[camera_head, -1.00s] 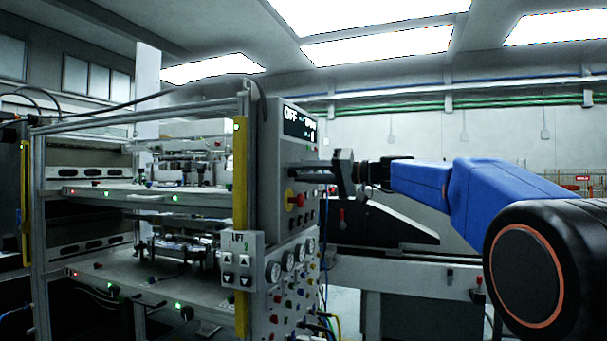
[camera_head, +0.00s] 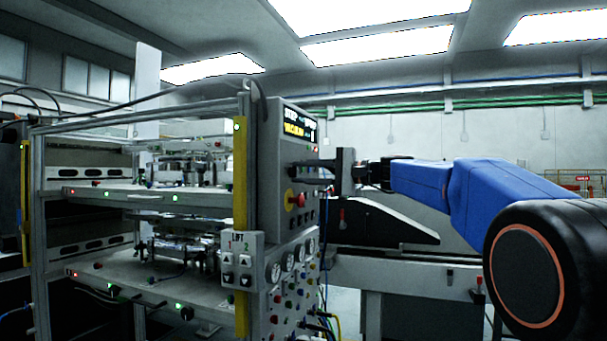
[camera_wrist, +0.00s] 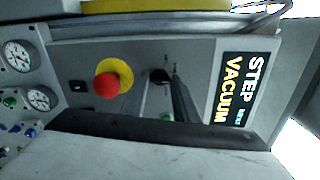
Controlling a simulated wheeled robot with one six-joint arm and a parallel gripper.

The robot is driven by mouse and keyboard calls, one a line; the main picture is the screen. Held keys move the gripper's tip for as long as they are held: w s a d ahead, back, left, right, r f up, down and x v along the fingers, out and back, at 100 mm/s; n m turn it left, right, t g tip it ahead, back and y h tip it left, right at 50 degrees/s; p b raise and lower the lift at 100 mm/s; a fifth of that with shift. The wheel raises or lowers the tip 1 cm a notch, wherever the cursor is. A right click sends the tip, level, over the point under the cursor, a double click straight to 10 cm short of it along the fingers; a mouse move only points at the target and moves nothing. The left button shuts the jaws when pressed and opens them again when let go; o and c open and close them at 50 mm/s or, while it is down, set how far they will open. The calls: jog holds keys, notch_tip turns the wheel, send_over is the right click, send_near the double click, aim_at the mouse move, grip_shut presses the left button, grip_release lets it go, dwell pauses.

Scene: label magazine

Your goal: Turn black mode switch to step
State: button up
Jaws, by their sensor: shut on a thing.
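The black mode switch (camera_wrist: 159,75) is a small dark knob on the grey control panel (camera_wrist: 205,55), between the fingertips in the wrist view. My gripper (camera_wrist: 160,84) is shut on it, with a finger on each side. In the head view my gripper (camera_head: 299,171) reaches the panel from the right, and the fingers hide the knob there. The display (camera_wrist: 245,88) reads STEP and VACUUM in the wrist view. It also shows at the panel top in the head view (camera_head: 299,125).
A red emergency button with a yellow collar (camera_wrist: 108,83) sits close beside the switch. A small green button (camera_wrist: 167,117) is near the fingers. Round gauges (camera_wrist: 18,56) are at the left. A yellow post (camera_head: 241,180) stands left of the panel.

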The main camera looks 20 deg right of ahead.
jog(key=shift+m, duration=1.1)
jog(key=o, duration=1.1)
jog(key=shift+c, duration=0.2)
jog(key=shift+d, duration=0.15)
jog(key=v, duration=1.7)
jog(key=shift+s, duration=0.15)
